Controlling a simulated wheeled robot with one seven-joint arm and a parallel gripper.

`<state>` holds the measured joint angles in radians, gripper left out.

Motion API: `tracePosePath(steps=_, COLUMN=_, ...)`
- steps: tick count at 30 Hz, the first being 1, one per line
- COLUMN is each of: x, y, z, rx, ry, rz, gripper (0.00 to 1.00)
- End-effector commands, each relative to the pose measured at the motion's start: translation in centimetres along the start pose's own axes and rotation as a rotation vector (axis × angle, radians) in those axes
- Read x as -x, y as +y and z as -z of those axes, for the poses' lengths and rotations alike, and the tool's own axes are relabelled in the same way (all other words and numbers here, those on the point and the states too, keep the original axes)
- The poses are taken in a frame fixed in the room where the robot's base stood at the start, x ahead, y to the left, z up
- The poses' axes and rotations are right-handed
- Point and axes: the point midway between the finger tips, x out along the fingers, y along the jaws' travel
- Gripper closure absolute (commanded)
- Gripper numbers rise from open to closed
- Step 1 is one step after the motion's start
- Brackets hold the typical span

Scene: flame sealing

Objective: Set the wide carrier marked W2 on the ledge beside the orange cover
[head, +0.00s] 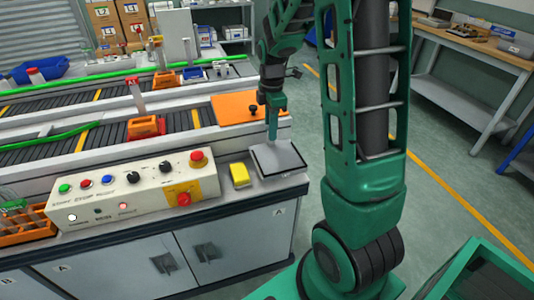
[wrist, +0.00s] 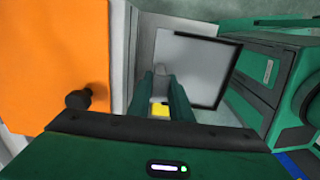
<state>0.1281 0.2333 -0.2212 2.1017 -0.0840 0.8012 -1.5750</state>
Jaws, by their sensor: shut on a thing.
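The orange cover (head: 235,108) lies flat with a black knob on it. It fills the left of the wrist view (wrist: 45,60), with its knob (wrist: 80,99) near its lower right edge. My gripper (head: 272,132) points down just right of the cover. In the wrist view its fingers (wrist: 162,88) are shut on a small grey upright part. Below is a flat pale grey plate (head: 280,157), apparently the wide carrier, also in the wrist view (wrist: 190,62). A black border shows along some edges. No W2 mark is readable. I cannot tell whether the plate touches the ledge.
A yellow block (head: 239,175) sits on the ledge (head: 265,188) left of the plate. The control panel (head: 135,190) with buttons is farther left. Conveyors (head: 180,125) with orange holders run behind. Open floor lies right of the bench.

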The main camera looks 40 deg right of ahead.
Motion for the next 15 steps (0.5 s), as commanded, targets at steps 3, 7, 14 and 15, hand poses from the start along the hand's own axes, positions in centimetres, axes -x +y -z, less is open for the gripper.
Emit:
tracePosePath(steps=3, x=-1.7, y=0.0, z=0.0, rx=0.000, ry=0.000, rz=0.002, gripper=1.00)
tracePosePath(steps=7, x=-2.7, y=0.0, z=0.0, rx=0.000, ry=0.000, rz=0.000, gripper=1.00)
tracePosePath(steps=14, x=-4.3, y=0.0, z=0.0, rx=0.000, ry=0.000, rz=0.001, gripper=1.00)
tracePosePath(steps=15, x=-4.9, y=0.0, z=0.0, rx=0.000, ry=0.000, rz=0.001, gripper=1.00)
